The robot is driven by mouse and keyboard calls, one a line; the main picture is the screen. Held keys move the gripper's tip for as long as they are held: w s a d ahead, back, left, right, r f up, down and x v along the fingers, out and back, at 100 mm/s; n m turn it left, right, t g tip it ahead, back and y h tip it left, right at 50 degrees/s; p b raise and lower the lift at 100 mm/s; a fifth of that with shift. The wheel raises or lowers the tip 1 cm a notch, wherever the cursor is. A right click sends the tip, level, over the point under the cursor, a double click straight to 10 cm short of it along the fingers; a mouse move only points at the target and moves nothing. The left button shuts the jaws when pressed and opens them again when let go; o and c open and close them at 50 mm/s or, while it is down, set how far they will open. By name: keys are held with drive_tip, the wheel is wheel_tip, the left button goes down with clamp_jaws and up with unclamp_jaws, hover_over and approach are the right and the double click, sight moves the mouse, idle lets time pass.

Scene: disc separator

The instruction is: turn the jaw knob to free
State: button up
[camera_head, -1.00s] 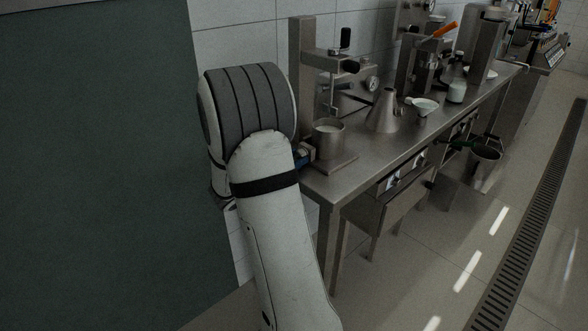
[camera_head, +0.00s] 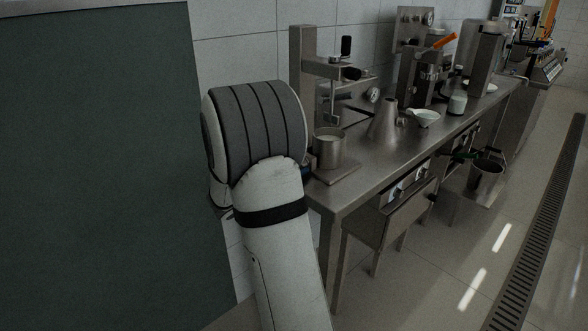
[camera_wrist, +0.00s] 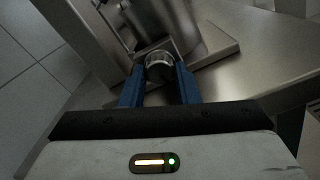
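In the wrist view a round metal knob (camera_wrist: 159,67) with a dark lower face lies between the tips of my gripper's two blue fingers (camera_wrist: 160,84). The fingers flank it closely on both sides, and I cannot tell whether they press on it. Behind the knob is a cylindrical metal vessel (camera_wrist: 160,22) on a flat metal base plate (camera_wrist: 222,48). In the head view the vessel (camera_head: 328,149) stands on its plate under a column stand at the near end of the bench. My arm hides the knob there; only a bit of blue finger shows beside the plate.
The steel bench (camera_head: 372,183) runs away to the right. A metal cone (camera_head: 384,121), a white funnel (camera_head: 425,118) and a jar (camera_head: 457,103) stand on it. A bucket (camera_head: 487,172) is on the right beyond the bench legs. A dark green panel (camera_head: 95,170) fills the left.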

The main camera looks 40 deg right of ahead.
drive_tip(key=shift+o, duration=0.8)
drive_tip(key=a, duration=0.7)
drive_tip(key=shift+s+a, duration=0.3)
drive_tip(key=shift+a, duration=0.1)
drive_tip(key=shift+o, duration=0.4)
drive_tip(key=shift+p, duration=0.3)
